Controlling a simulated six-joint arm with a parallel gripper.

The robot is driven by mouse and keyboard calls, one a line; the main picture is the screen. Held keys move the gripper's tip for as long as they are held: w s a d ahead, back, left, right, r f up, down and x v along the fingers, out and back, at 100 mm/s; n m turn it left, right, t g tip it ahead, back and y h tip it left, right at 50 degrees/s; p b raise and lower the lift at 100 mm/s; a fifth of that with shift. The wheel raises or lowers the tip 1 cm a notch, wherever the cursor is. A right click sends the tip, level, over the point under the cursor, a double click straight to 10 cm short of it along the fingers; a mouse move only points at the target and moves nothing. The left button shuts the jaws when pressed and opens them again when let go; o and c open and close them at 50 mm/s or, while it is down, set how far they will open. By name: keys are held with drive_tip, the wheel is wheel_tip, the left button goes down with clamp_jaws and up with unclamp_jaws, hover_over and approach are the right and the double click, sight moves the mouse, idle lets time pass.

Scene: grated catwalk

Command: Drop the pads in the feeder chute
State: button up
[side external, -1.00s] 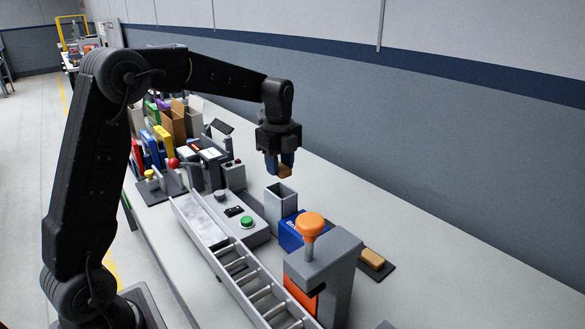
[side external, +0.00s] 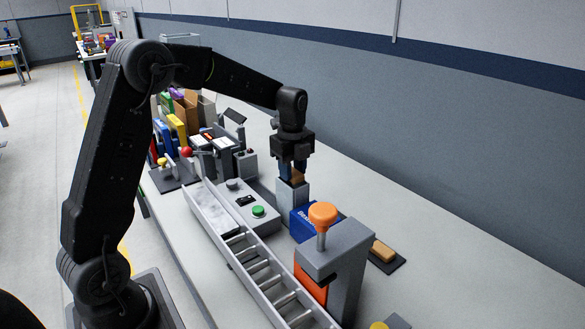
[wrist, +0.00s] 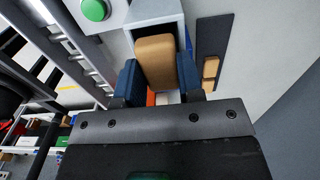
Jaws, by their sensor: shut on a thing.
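My gripper (side external: 292,176) is shut on a tan pad (side external: 298,177), with the blue fingers on either side of it. The pad also shows between the fingers in the wrist view (wrist: 155,60). It is right above the open top of the grey feeder chute (side external: 291,207); I cannot tell whether its lower end is inside. The chute's rim shows behind the pad in the wrist view (wrist: 151,21). More tan padding (side external: 383,250) lies on a dark mat (side external: 388,266) to the right; the wrist view shows it as two pieces (wrist: 211,68).
A blue box (side external: 302,224) stands close beside the chute. A grey press with an orange knob (side external: 322,213) is in front. A box with a green button (side external: 258,211) and a roller conveyor (side external: 262,274) lie to the left.

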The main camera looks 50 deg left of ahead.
drive_tip(key=o, duration=1.5)
drive_tip(key=shift+c, duration=0.2)
drive_tip(key=shift+r, duration=3.05)
drive_tip(key=s+d+r+n+t, duration=0.2)
drive_tip(key=s+d+r+n, duration=0.3)
drive_tip(key=s, duration=0.2)
drive_tip(key=s+d+n+t, duration=0.1)
drive_tip(key=s+d+n, duration=0.1)
drive_tip(key=s+n, duration=0.2)
drive_tip(key=s+d+f+n+t, duration=0.1)
drive_tip(key=s+d+n, duration=0.2)
drive_tip(key=s, duration=0.5)
drive_tip(key=s+d+f+n+t, duration=0.1)
drive_tip(key=s+d+n, duration=0.2)
drive_tip(key=s+n, duration=0.3)
drive_tip(key=shift+f+t, duration=0.15)
drive_tip(key=shift+t, duration=0.15)
